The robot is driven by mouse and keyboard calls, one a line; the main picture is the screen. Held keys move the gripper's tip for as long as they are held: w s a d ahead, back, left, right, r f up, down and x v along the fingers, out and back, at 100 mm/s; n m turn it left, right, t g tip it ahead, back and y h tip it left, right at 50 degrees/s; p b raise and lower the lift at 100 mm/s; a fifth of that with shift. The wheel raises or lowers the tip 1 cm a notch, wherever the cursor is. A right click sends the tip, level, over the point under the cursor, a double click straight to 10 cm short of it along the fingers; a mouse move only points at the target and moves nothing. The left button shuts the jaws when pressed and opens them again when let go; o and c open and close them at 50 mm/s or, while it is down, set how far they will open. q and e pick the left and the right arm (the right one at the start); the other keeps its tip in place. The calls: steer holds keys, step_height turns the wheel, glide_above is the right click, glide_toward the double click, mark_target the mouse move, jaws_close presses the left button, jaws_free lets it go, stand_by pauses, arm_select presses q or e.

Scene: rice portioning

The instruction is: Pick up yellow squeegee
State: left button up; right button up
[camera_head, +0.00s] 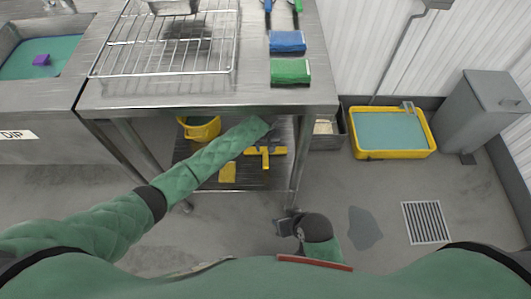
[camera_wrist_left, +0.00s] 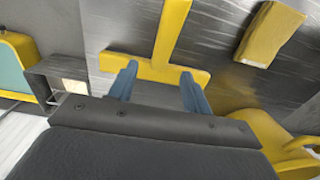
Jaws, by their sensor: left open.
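The yellow squeegee (camera_head: 265,153) lies on the lower shelf under the steel table. It is T-shaped, with a crossbar and a handle. My left gripper (camera_head: 271,138) is reaching under the table edge, right by the squeegee. In the left wrist view, the left gripper's two blue-grey fingers (camera_wrist_left: 158,74) are apart, over the squeegee's crossbar (camera_wrist_left: 145,67) on either side of where the handle joins. I cannot tell whether they touch it. My right gripper (camera_head: 287,224) is low near the front, away from the shelf, and its fingers are not clear.
A yellow bucket (camera_head: 202,130) and a yellow block (camera_head: 228,172) share the shelf (camera_head: 187,151). The steel tabletop (camera_head: 252,91) overhangs it, with a table leg (camera_head: 298,160) to the right. A yellow tray (camera_head: 392,154) stands on the floor to the right.

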mark_target(266, 154)
arm_select(q)
steer(key=shift+w+f, duration=0.15)
steer(key=shift+f, duration=1.25)
steer(key=shift+w+f, duration=0.1)
steer(key=shift+f, duration=1.3)
jaws_close()
step_height(266, 154, up, 10)
